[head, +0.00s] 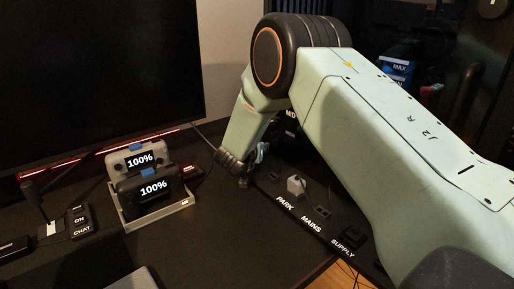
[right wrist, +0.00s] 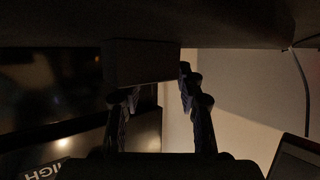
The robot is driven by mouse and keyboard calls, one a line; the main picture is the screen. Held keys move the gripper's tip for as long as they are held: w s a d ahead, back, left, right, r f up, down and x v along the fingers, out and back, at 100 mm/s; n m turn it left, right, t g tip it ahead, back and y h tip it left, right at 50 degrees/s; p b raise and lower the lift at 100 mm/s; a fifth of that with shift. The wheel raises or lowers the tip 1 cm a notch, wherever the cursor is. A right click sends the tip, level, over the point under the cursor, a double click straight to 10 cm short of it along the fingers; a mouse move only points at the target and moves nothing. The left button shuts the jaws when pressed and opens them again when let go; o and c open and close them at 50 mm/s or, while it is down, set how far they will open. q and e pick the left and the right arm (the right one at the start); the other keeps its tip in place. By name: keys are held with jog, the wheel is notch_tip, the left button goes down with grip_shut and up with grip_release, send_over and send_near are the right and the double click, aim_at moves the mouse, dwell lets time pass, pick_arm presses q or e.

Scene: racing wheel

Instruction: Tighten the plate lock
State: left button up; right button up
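I cannot pick out the plate lock with certainty in either view. My right gripper (head: 249,170) points down at the back of the dark desk, left of the labelled panel; my own arm covers much of that area. In the right wrist view, the two fingers of my right gripper (right wrist: 157,84) stand apart with a visible gap. A dark block (right wrist: 140,62) is in front of them, under a broad dark surface. The right fingertip is by the block's right edge and the left one near its lower edge; contact cannot be told. My left gripper is not in view.
A dark panel labelled PARK, MAINS and SUPPLY (head: 311,225) lies right of the gripper, with a pale plug-like piece (head: 296,185). A large monitor (head: 95,75) stands behind. The front desk is mostly clear.

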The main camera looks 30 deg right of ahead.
grip_shut()
jog(key=shift+a+r+m+g+h+p, duration=0.1)
jog(key=shift+r+m+g+h+p, duration=0.3)
jog(key=shift+p, duration=0.7)
jog(key=shift+w+f+m+g+p, duration=0.1)
jog(key=shift+f+m+g+p, duration=0.1)
jog(key=shift+m+g+p, duration=0.1)
jog(key=shift+f+m+g+h+p, duration=0.1)
jog(key=shift+m+g+h+p, duration=0.2)
jog(key=shift+m+g+h, duration=0.15)
grip_release()
jog(key=shift+f, duration=0.1)
